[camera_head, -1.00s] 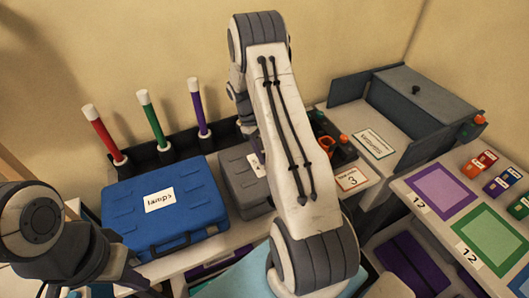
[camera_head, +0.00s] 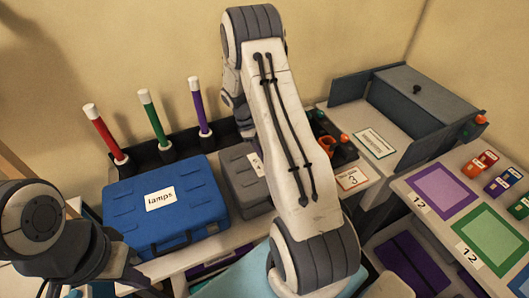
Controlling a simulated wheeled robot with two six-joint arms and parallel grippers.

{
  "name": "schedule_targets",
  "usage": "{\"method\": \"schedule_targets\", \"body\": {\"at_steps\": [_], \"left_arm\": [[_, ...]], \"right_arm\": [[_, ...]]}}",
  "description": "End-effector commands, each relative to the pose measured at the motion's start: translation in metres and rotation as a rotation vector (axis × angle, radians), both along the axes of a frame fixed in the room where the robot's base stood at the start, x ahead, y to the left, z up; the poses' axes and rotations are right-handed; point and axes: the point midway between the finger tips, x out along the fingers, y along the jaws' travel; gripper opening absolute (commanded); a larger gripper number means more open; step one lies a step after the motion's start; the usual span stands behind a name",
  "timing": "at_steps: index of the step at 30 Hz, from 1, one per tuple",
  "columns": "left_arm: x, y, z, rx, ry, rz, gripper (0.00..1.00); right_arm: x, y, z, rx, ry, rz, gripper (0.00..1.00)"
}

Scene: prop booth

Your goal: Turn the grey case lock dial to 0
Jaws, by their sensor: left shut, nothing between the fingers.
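The grey case (camera_head: 241,187) lies shut on the table just right of the blue case. My right arm crosses in front of it and covers its right part. Its lock dial and the dial's setting cannot be made out. My right arm's wrist bends down behind the forearm, above the back of the grey case. The right fingertips are hidden, so contact with the case cannot be told. My left gripper (camera_head: 148,289) is low at the left, in front of the blue case at the picture's bottom edge. It is shut and empty, mostly cut off.
A blue case (camera_head: 190,206) labelled "lamps" lies left of the grey case. Red (camera_head: 103,132), green (camera_head: 153,118) and purple (camera_head: 199,106) tubes stand in a dark rack behind. A grey bin (camera_head: 425,95) stands at back right. Coloured mats (camera_head: 440,190) lie on the right table.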

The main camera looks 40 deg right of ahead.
Motion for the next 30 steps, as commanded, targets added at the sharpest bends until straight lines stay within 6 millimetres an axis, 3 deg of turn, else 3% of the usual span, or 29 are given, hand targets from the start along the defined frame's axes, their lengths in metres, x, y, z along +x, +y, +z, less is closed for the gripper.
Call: {"method": "schedule_targets", "body": {"at_steps": [3, 4, 6, 19, 30], "left_arm": [[0.000, 0.000, 0.000, 0.000, 0.000, 0.000, 0.00], [0.000, 0.000, 0.000, 0.000, 0.000, 0.000, 0.00], [0.000, 0.000, 0.000, 0.000, 0.000, 0.000, 0.00], [0.000, 0.000, -0.003, 0.000, 0.000, 0.000, 0.00], [0.000, 0.000, -0.020, 0.000, 0.000, -0.001, 0.00]], "right_arm": [[0.002, 0.000, 0.001, -0.001, -0.007, 0.002, 0.00], [0.002, 0.000, 0.001, -0.001, -0.007, 0.002, 0.49], [0.002, 0.000, 0.001, -0.002, -0.006, 0.001, 0.72], [0.005, 0.001, 0.008, -0.002, -0.005, 0.001, 0.72], [0.027, 0.016, 0.071, -0.002, -0.007, 0.001, 0.72]]}}
